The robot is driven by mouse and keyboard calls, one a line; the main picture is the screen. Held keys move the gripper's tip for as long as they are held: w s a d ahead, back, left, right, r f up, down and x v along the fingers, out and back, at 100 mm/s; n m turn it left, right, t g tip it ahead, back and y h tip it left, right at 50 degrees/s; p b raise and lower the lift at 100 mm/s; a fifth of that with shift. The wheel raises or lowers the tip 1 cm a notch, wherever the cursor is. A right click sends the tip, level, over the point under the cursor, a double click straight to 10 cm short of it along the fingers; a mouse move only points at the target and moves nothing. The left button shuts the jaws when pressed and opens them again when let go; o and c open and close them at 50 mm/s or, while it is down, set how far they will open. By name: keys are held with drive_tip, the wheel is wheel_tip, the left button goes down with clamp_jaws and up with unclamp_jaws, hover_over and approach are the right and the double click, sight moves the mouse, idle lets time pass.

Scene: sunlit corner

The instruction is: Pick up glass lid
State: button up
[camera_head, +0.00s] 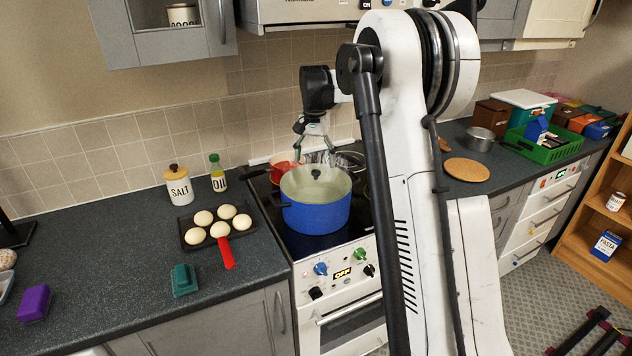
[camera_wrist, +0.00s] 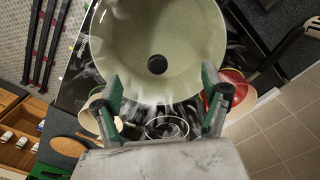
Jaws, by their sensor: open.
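A blue pot (camera_head: 314,212) with a cream inside stands on the stove. A clear glass lid (camera_head: 316,177) with a small dark knob appears to lie on its top. In the wrist view the glass lid (camera_wrist: 157,64) shows as a pale round disc with the black knob near its middle. My gripper (camera_head: 316,152) points down just behind and above the pot. In the wrist view the two green-and-black fingers of my gripper (camera_wrist: 162,95) are spread apart with nothing between them. The knob lies beyond the fingertips, roughly midway between them sideways.
A red pan (camera_head: 284,170) stands behind the pot. A green crate (camera_head: 548,150) stands far right.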

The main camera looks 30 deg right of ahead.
sight(316, 171)
drive_tip(key=shift+d+f+p, duration=0.2)
drive_tip(key=shift+f+p, duration=0.35)
drive_tip(key=shift+f, duration=2)
drive_tip(key=shift+s, duration=0.1)
clamp_jaws()
